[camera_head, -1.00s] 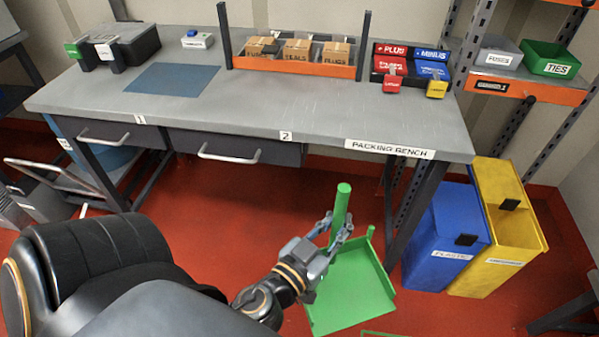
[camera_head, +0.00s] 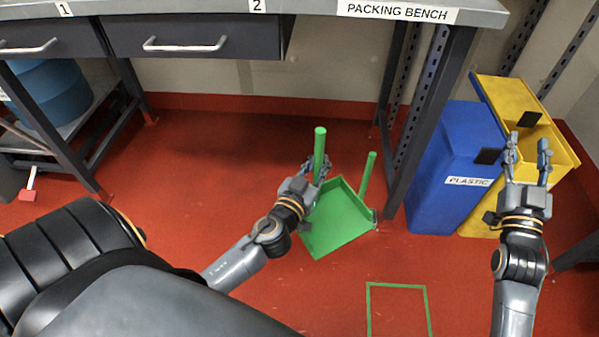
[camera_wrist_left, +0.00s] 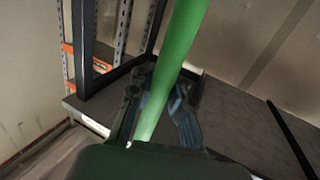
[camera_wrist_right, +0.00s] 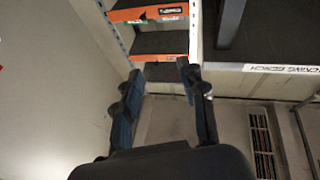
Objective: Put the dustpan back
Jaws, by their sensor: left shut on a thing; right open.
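The green dustpan (camera_head: 338,222) has an upright green handle (camera_head: 320,143), and its pan is below and to the right of my left gripper. My left gripper (camera_head: 318,167) is shut on that handle; the handle also runs between the fingers in the left wrist view (camera_wrist_left: 172,75). A second, thinner green upright (camera_head: 367,174) rises at the pan's right corner. A green outlined rectangle (camera_head: 370,310) is marked on the red floor, below and right of the pan, and nothing shows inside it. My right gripper (camera_head: 527,145) is open and empty, in front of the yellow bin.
The packing bench (camera_head: 310,20) spans the top, with its leg (camera_head: 430,120) just right of the dustpan. A blue plastic bin (camera_head: 450,165) and a yellow bin (camera_head: 510,95) stand at the right. Red floor between the dustpan and rectangle is clear.

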